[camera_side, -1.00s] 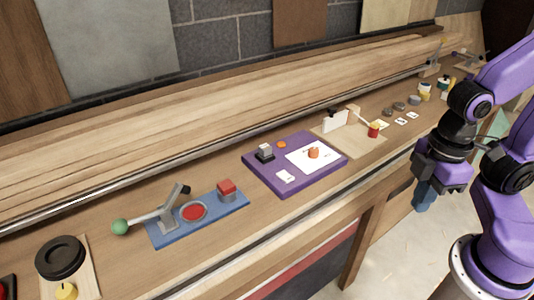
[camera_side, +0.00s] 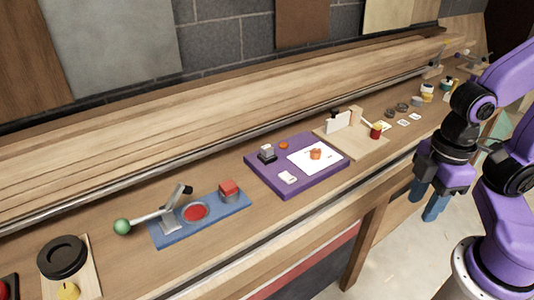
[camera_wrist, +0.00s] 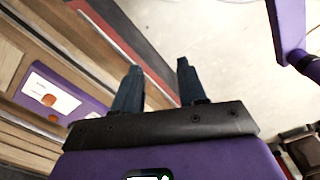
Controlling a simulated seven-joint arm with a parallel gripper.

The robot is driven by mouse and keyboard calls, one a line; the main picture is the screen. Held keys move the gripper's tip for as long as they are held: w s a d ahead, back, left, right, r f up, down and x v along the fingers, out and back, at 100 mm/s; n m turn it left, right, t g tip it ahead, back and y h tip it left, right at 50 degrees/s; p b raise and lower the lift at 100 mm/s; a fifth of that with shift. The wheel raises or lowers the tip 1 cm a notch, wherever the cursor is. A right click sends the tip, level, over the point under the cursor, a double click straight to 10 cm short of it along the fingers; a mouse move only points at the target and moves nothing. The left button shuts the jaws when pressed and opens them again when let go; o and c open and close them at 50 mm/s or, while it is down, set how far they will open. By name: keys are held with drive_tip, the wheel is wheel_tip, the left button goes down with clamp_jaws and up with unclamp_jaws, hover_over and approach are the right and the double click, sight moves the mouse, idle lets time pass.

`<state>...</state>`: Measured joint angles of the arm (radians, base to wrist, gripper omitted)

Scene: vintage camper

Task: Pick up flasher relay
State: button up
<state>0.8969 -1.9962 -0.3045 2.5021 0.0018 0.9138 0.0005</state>
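My gripper (camera_side: 428,198) hangs beside the bench's front edge at the right, over the floor. Its two blue fingers are apart and empty, which also shows in the wrist view (camera_wrist: 158,68). I cannot tell for sure which object is the flasher relay. The purple board (camera_side: 262,173) holds a small block with a grey top and black base (camera_side: 267,153), a small orange disc (camera_side: 283,146) and a white card (camera_side: 300,164) with an orange piece (camera_side: 315,154) on it. In the wrist view the white card (camera_wrist: 62,90) lies left of my fingers. My gripper touches none of these.
Small discs and jars stand farther right.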

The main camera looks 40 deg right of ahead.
drive_tip(key=shift+o, duration=1.2)
